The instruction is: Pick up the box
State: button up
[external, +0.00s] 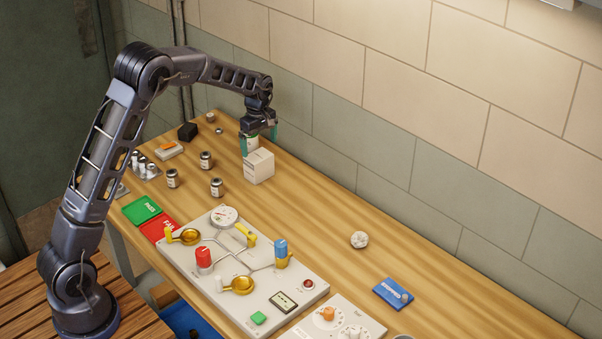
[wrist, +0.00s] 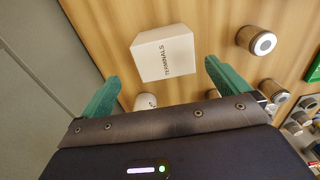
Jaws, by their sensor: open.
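The box (external: 259,166) is white and stands on the wooden table near the wall. In the wrist view the box (wrist: 163,55) shows the word TERMINALS on its side and lies ahead of the fingertips, between their lines. In the wrist view my gripper (wrist: 160,82) is open, with nothing held. A pale round-topped item (wrist: 145,101) sits between the fingers, nearer the palm than the box. I cannot tell whether a finger touches anything.
A black block (external: 187,131) is farther back. The tiled wall (external: 330,140) runs close behind the box. A valve panel (external: 215,252) fills the front. The table right of the box is clear up to a white knob (external: 359,240).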

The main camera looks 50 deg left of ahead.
aim_at(259, 154)
notch_tip(259, 154, down, 5)
jog(key=shift+f, duration=0.1)
jog(key=shift+s+f, duration=0.2)
jog(key=shift+f, duration=1.15)
jog(key=shift+s+f, duration=0.15)
jog(key=shift+f, duration=1.15)
jog(key=c, duration=1.1)
